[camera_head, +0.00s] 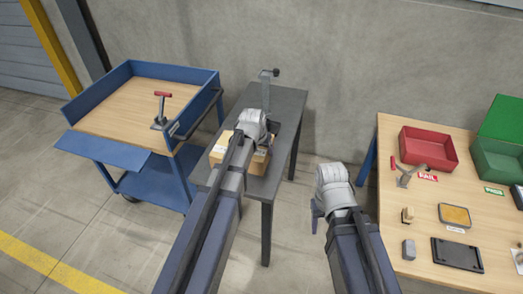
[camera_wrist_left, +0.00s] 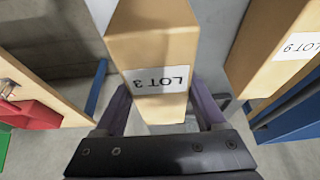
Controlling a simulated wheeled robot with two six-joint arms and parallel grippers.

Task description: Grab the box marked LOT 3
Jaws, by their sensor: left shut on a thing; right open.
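The box marked LOT 3 (camera_wrist_left: 152,42) is a tan carton with a white label, upside down in the left wrist view. My left gripper (camera_wrist_left: 160,100) is shut on it, one finger on each side. In the head view my left gripper (camera_head: 266,132) is over the dark table, and a tan box (camera_head: 259,164) shows partly behind my arm. I cannot tell whether the held box touches the table. A box marked LOT 9 (camera_wrist_left: 275,50) stands close beside it in the left wrist view. My right gripper (camera_head: 317,214) is open and empty, right of the dark table.
The dark table (camera_head: 286,108) carries a grey upright stand (camera_head: 265,92). A blue cart (camera_head: 140,118) with a red-handled clamp (camera_head: 160,112) stands left. A wooden workbench (camera_head: 395,225) on the right holds a red bin (camera_head: 428,146), a green bin (camera_head: 497,160) and small parts. Floor shows between.

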